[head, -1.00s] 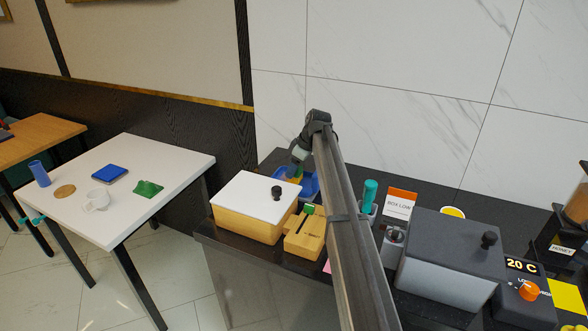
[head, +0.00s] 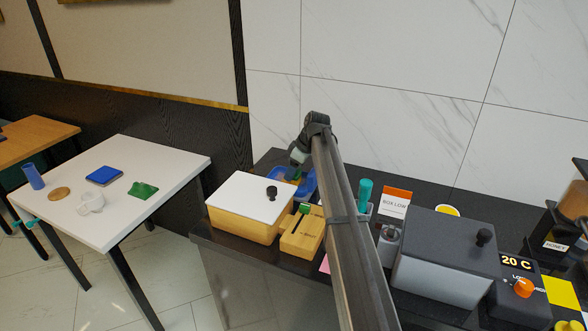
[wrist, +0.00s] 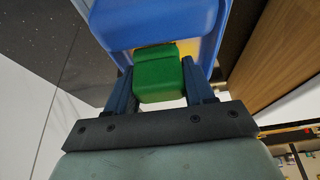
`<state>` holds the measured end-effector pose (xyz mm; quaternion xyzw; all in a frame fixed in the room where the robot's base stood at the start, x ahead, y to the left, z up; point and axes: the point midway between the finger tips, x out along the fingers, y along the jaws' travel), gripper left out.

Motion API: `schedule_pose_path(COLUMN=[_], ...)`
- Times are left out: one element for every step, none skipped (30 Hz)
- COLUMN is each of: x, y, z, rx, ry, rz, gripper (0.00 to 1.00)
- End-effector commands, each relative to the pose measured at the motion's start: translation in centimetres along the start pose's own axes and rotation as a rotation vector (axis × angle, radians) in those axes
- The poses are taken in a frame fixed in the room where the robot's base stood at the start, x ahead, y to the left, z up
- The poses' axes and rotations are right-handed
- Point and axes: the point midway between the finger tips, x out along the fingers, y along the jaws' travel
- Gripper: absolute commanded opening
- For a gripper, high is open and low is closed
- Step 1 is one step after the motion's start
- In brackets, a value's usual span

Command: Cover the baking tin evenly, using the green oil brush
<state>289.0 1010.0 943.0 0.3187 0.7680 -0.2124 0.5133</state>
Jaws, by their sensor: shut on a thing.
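The blue baking tin (head: 309,186) is on the dark counter near the wall, partly hidden behind my arm in the head view. It also shows as a blue shape (wrist: 150,22) at the top of the wrist view. My gripper (wrist: 160,84) is shut on the green oil brush (wrist: 158,76), whose green block sits between the two fingers. The brush end is hidden beyond the block, with a little yellow beside it. My gripper (head: 296,172) is low at the tin. I cannot tell whether the brush touches the tin or how the oil lies.
A white-lidded wooden box (head: 250,205) and a slotted wooden block (head: 302,234) stand in front of the tin. Right of my arm are a teal-handled thing (head: 364,193), a sign (head: 394,203) and a dark grey box (head: 446,250). A white table (head: 125,190) stands left.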

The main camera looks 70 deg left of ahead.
Motion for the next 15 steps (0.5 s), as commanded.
schedule_pose_path(x=[0.1,0.1,0.1,0.1,0.0,0.0,0.0,0.0,0.0,0.0,0.0,-0.1,-0.1,-0.1,-0.1], y=[-0.7,-1.0,-1.3,-1.5,-1.8,-2.1,-2.3,-2.5,-2.6,-2.7,-2.8,-2.8,-2.7,-2.7,-2.7], z=[0.1,0.1,0.1,0.1,0.1,0.1,0.1,0.1,0.1,0.1,0.0,0.0,0.0,0.0,0.0], rx=[0.0,0.0,0.0,0.0,0.0,0.0,0.0,0.0,0.0,0.0,0.0,0.0,0.0,0.0,0.0], ry=[-0.002,-0.002,-0.002,-0.002,-0.002,-0.002,-0.001,-0.001,-0.001,-0.001,-0.001,-0.001,-0.001,-0.001,-0.001], rz=[-0.003,-0.003,-0.003,-0.003,-0.003,-0.003,-0.003,-0.003,-0.003,-0.003,-0.002,-0.002,-0.002,-0.002,-0.002], gripper=[0.0,0.0,0.0,0.0,0.0,0.0,0.0,0.0,0.0,0.0,0.0,0.0,0.0,0.0,0.0])
